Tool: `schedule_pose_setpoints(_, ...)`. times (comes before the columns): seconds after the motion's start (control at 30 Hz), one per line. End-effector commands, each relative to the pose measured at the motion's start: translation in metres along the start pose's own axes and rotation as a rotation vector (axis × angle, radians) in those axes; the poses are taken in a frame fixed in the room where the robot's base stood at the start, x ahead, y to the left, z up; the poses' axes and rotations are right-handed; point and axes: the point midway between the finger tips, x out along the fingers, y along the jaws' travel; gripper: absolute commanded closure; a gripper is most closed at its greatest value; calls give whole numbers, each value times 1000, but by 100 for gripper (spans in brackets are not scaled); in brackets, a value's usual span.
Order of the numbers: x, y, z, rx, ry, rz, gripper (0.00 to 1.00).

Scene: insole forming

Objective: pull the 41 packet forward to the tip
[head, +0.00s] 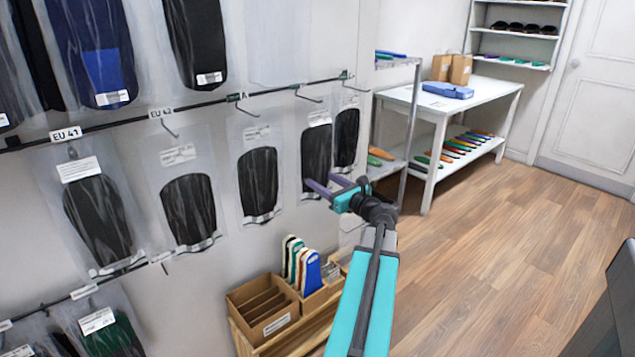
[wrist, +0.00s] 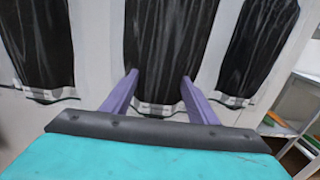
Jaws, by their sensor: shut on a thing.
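My gripper (head: 318,186) is at the lower edge of a clear packet with a black insole (head: 317,150), the second from the right in the middle row. In the wrist view its purple fingers (wrist: 160,90) stand apart, one on each side of that packet's lower part (wrist: 165,60), shut on it. The packet hangs upright; its hook is hard to make out. The EU 41 label (head: 66,134) is on the rail at the far left, above another black insole packet (head: 97,215). I cannot read the held packet's size.
Neighbouring black packets hang close on the left (wrist: 38,45) and right (wrist: 258,50). A white table (head: 407,97) and shelf post are at the back right.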

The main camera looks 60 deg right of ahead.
Motion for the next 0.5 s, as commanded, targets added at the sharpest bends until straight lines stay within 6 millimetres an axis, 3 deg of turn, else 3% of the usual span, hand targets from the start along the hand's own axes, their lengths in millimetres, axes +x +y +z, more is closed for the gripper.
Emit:
schedule_pose_setpoints(0.23,4,6,0,0,-1,9,71)
schedule_pose_setpoints(0.27,4,7,0,0,-1,9,43)
schedule_pose_setpoints(0.3,4,8,0,0,-1,10,36)
schedule_pose_setpoints(0.37,5,8,0,0,-1,11,26)
schedule_pose_setpoints(0.5,5,9,0,0,0,12,25)
